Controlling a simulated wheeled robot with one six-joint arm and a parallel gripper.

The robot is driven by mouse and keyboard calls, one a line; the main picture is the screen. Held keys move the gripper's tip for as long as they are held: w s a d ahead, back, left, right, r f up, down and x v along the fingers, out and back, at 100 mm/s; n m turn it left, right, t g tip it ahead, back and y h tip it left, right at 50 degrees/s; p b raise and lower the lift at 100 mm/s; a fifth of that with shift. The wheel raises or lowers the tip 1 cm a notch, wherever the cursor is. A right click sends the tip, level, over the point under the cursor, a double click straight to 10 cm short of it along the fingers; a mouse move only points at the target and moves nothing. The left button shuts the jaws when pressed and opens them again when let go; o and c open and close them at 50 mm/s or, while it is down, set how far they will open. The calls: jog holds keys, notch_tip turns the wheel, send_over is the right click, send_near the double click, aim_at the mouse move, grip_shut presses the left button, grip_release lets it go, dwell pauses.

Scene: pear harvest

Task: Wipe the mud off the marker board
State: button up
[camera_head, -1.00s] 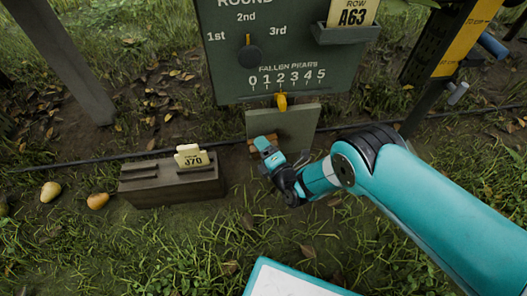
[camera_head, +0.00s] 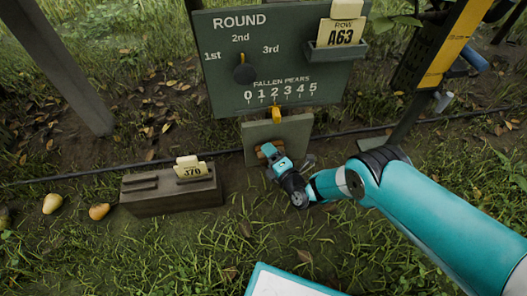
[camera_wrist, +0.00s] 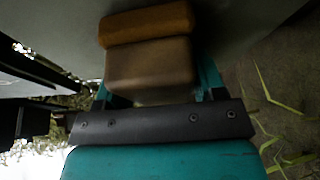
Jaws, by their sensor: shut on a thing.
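The marker board, a small plain grey-green panel (camera_head: 290,130), stands low under the big sign. No clear mud patch can be made out on its visible face. My gripper (camera_head: 269,152) is at the lower left part of the panel, shut on a brown block with an orange-tan pad. In the wrist view the block (camera_wrist: 150,66) sits between the fingers, its pad (camera_wrist: 148,24) at the panel's grey surface (camera_wrist: 235,25). The pad looks against the panel, though actual contact is hard to tell. My gripper and the block hide part of the panel.
The big green sign (camera_head: 225,75) with a yellow peg (camera_head: 277,113) is above the panel. A wooden box (camera_head: 150,197) with a J70 card (camera_head: 192,168) stands to the left. Pears (camera_head: 99,211) lie farther left. A post (camera_head: 425,115) and a dark hose (camera_head: 100,171) are nearby.

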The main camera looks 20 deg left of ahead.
aim_at(289, 144)
jog(key=shift+w+d, duration=0.15)
jog(key=shift+d, duration=0.1)
jog(key=shift+w+d+r+p, duration=0.2)
jog(key=shift+w+d+p, duration=0.4)
jog(key=shift+d+p, duration=0.25)
jog(key=shift+w+d+f+p, duration=0.1)
jog(key=shift+w+d+p, duration=0.3)
jog(key=shift+w+d, duration=0.4)
jog(key=shift+w+d+p, duration=0.3)
jog(key=shift+w+d, duration=0.1)
jog(key=shift+d, duration=0.45)
jog(key=shift+w+d+p, duration=0.3)
jog(key=shift+w+d, duration=0.05)
jog(key=shift+d, duration=0.5)
jog(key=shift+w+a, duration=0.1)
jog(key=shift+a, duration=0.05)
